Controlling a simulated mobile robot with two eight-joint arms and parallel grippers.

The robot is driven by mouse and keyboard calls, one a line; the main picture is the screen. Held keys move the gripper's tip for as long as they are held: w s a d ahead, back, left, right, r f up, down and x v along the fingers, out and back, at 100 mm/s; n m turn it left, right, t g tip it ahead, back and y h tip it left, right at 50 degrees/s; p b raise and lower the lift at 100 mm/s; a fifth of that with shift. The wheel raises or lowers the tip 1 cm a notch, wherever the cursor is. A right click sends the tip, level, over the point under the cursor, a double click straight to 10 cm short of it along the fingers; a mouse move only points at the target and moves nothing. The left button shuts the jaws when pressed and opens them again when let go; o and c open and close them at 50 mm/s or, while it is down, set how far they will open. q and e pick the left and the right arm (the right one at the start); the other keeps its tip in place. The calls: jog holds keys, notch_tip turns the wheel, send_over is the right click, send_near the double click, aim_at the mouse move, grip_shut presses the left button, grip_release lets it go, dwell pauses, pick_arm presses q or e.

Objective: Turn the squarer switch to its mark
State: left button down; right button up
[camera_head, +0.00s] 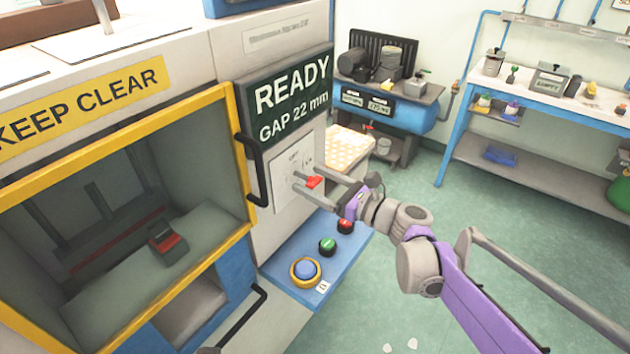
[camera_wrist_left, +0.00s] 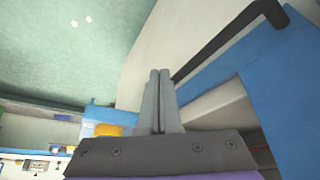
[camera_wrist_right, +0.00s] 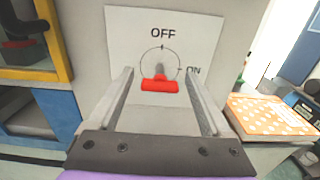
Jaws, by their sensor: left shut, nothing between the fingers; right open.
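The squarer switch is a red bar handle (camera_wrist_right: 160,85) on a grey stem, set in a white plate (camera_wrist_right: 205,40) marked OFF at the top and ON at the right. In the right wrist view its red bar lies about level, below the dial's centre. The handle also shows in the head view (camera_head: 314,182). My right gripper (camera_wrist_right: 159,76) is open, with one finger on each side of the handle and visible gaps to it. In the head view it reaches in from the right (camera_head: 309,178).
A sign (camera_head: 290,95) reads READY, GAP 22 mm above the plate. A black handle (camera_head: 252,170) stands left of it. Below is a blue ledge (camera_head: 285,270) with red, green and blue buttons. A dotted orange-and-white surface (camera_wrist_right: 275,113) lies right. Open floor extends right.

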grip_shut()
dwell(0.4)
jog(key=shift+n, duration=0.3)
jog(key=n+p, duration=0.1)
jog(key=n, duration=0.2)
jog(key=shift+n, duration=0.4)
jog(key=n+p, duration=0.1)
jog(key=n, duration=0.3)
jog(key=n+p, duration=0.1)
jog(key=n, duration=0.4)
jog(key=shift+f+n+p, duration=0.1)
jog(key=shift+n+p, duration=0.3)
jog(key=shift+n, duration=1.8)
